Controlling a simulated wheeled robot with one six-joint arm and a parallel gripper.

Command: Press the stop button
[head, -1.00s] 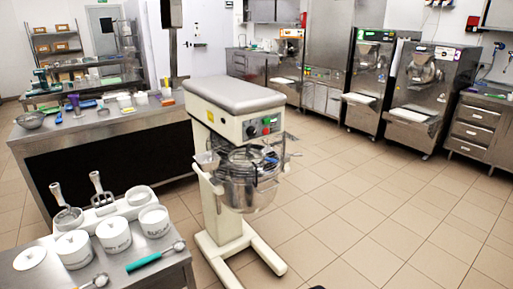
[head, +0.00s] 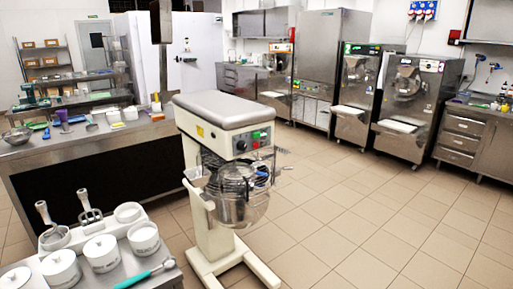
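A white planetary mixer (head: 214,112) with a grey top stands on the floor in the middle of the head view. Its front panel carries a small red button (head: 256,144), a green one beside it and a black knob; labels are too small to read. A steel bowl (head: 238,205) with a wire guard hangs below. My gripper is not in view.
A counter (head: 90,140) with bowls and tools stands at left. A nearer counter (head: 130,262) holds white tubs and scoops at lower left. A steel drawer unit (head: 462,136) stands at far right. The tiled floor (head: 370,215) between the mixer and freezers is clear.

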